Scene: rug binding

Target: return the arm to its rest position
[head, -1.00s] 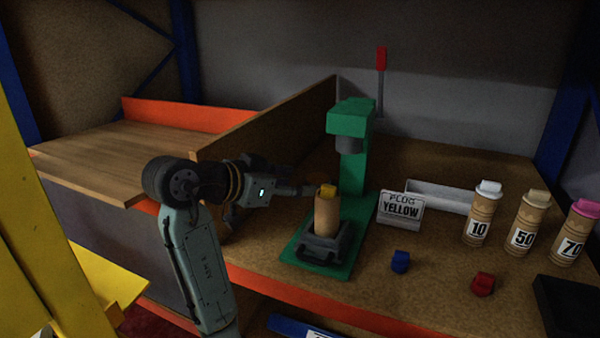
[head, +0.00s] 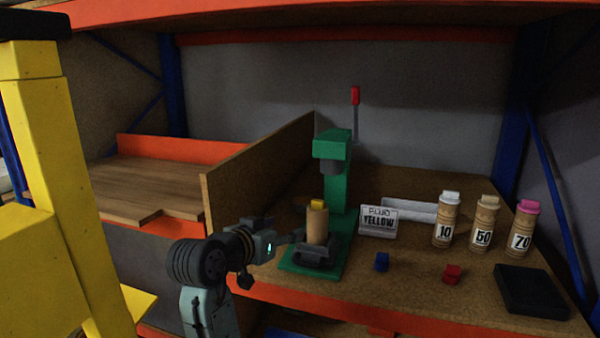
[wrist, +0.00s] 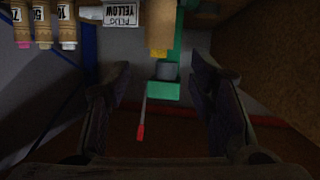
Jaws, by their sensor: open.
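My gripper (head: 297,236) is low at the left of the green press (head: 338,180) in the head view, pointing toward it. In the wrist view its two fingers (wrist: 160,66) are spread wide with nothing held between them. A tan tube (head: 317,228) with a yellow plug (head: 318,204) on top stands upright in the dark holder on the press base. The fingertips appear close beside the tube; the exact gap cannot be told. The tube also shows beyond the fingers in the wrist view (wrist: 159,22), upside down, with its yellow plug (wrist: 158,53).
A wooden divider (head: 262,165) stands behind and left of my arm. A "PLUG YELLOW" sign (head: 378,221), blue plug (head: 382,262), red plug (head: 452,274), tubes marked 10 (head: 446,222), 50 (head: 484,225) and 70 (head: 523,230), and a black tray (head: 532,291) are to the right.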

